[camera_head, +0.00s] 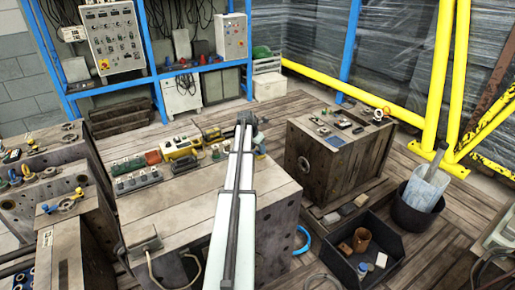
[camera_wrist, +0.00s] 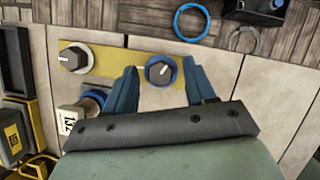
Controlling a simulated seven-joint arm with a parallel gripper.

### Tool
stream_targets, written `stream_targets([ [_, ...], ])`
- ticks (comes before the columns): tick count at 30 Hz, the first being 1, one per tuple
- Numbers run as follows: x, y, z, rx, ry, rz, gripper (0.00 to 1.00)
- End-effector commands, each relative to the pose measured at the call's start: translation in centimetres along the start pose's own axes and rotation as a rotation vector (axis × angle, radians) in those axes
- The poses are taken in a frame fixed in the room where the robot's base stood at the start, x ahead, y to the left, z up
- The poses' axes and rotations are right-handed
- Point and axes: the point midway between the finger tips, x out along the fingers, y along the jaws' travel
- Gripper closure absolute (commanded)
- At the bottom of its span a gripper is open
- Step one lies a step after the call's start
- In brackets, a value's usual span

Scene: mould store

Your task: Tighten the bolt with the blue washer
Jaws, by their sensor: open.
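In the wrist view, a dark round-headed bolt with a pale pointer mark and a blue washer (camera_wrist: 161,71) sits on a yellow strip. My gripper (camera_wrist: 159,66) is open, with one blue finger on each side of this bolt. The bolt head shows between the fingertips, with gaps on both sides; I cannot tell the height between fingers and bolt. A second dark bolt with a pale washer (camera_wrist: 75,58) sits on the same strip, left of my gripper. In the head view my arm reaches over the bench, and the blue-washer bolt cannot be made out.
A labelled part (camera_wrist: 75,118) lies left of my gripper, near yellow and black cases (camera_wrist: 14,135). A blue ring (camera_wrist: 191,22) lies on the floor. In the head view, a wooden-topped block (camera_head: 340,145) and a black bin (camera_head: 398,242) stand to the right.

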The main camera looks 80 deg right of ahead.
Motion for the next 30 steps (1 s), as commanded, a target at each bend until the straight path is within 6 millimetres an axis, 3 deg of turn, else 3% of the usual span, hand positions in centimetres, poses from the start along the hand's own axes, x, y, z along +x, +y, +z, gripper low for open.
stream_targets([
  [2,-0.01,-0.01,-0.01,0.000,0.000,0.000,0.46],
  [19,-0.02,-0.01,-0.01,0.000,0.000,0.000,1.00],
  [30,-0.01,0.09,0.02,0.060,0.001,-0.027,1.00],
])
